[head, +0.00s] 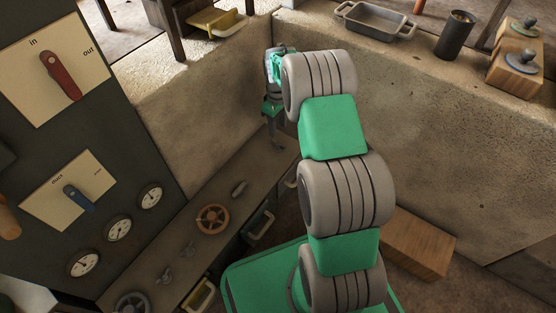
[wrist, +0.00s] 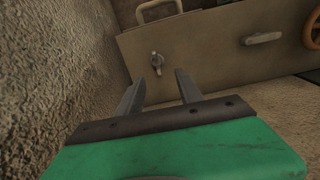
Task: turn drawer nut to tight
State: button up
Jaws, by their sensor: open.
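The drawer nut, a small grey metal nut (wrist: 157,62) with a wing-like tab, sits on the tan panel (wrist: 210,50) in the wrist view, just below a drawer handle (wrist: 160,10). My gripper (wrist: 159,77) is open and empty. Its two fingers point at the panel, and the nut shows between and beyond their tips; they appear not to touch it. In the head view my gripper (head: 274,142) hangs over the far end of the bench top (head: 250,165), by the wall. I cannot make out the nut clearly there.
A grey lever (wrist: 262,38) and an orange handwheel (wrist: 313,32) lie to the right on the panel. A rough stone wall (wrist: 50,70) is close on the left. In the head view a dark gauge board (head: 130,170) stands left of the bench.

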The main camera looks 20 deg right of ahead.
aim_at(279, 146)
jog(key=f, duration=0.3)
jog(key=shift+w+d+f, duration=0.25)
jog(key=shift+w+d, duration=0.05)
notch_tip(279, 146, down, 7)
jog(key=b, duration=0.3)
jog(key=shift+b, duration=0.4)
jog(key=shift+c, duration=0.2)
jog(key=shift+s, duration=0.1)
grip_shut()
